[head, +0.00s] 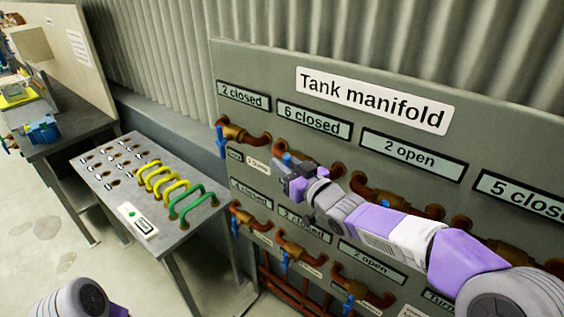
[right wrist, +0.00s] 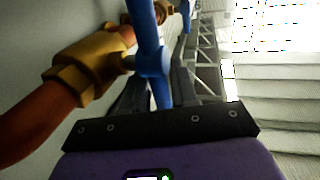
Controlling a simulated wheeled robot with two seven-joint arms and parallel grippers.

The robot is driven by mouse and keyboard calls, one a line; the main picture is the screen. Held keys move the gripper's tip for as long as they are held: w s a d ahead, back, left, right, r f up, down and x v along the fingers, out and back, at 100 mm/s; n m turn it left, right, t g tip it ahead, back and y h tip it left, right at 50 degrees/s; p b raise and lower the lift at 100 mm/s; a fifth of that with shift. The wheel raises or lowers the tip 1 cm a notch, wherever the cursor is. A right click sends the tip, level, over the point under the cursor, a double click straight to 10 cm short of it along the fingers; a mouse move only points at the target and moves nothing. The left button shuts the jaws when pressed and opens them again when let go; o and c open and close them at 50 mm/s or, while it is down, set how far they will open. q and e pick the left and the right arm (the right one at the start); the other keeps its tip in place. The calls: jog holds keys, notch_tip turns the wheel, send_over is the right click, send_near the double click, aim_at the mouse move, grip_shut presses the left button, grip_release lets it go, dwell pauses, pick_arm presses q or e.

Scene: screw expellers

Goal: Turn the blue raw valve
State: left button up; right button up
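The manifold panel (head: 480,130) carries brass valves with blue lever handles. My right gripper (head: 283,174) is at the second valve from the left in the upper row, largely covering it. In the right wrist view a blue handle (right wrist: 152,60) runs down between the two spread fingers of the right gripper (right wrist: 160,88), beside a brass valve body (right wrist: 88,66). A firm grip on it does not show. Another blue handle (head: 221,141) hangs down at the upper left valve. The small labels are too blurred to tell which valve is raw. My left gripper is out of view.
A grey table (head: 130,185) with yellow and green handles stands left of the panel. A workbench (head: 62,135) with a blue object (head: 42,130) is at far left. Lower-row valves (head: 295,248) and red pipes (head: 290,292) lie below my right arm. Floor at left is clear.

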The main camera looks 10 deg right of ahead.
jog(key=shift+w+a, duration=0.25)
jog(key=shift+w, duration=0.25)
grip_shut()
jog(key=shift+r+p, duration=0.1)
jog(key=shift+p, duration=0.35)
jog(key=shift+w+a+f+n+g+h+p, duration=0.2)
jog(key=shift+f+n+g+h+p, duration=0.55)
jog(key=shift+g+p, duration=1.5)
jog(key=shift+w+a+f+g+h+p, duration=0.25)
jog(key=shift+g+h+p, duration=0.95)
jog(key=shift+p, duration=2.05)
jog(key=shift+w+a+f+n+g+h+p, duration=0.15)
jog(key=shift+f+n+g+h+p, duration=0.3)
jog(key=shift+g+h+p, duration=1.6)
jog(key=shift+d+f+t+y+p, duration=0.2)
jog(key=shift+t+y+p, duration=0.1)
jog(key=shift+y+p, duration=0.55)
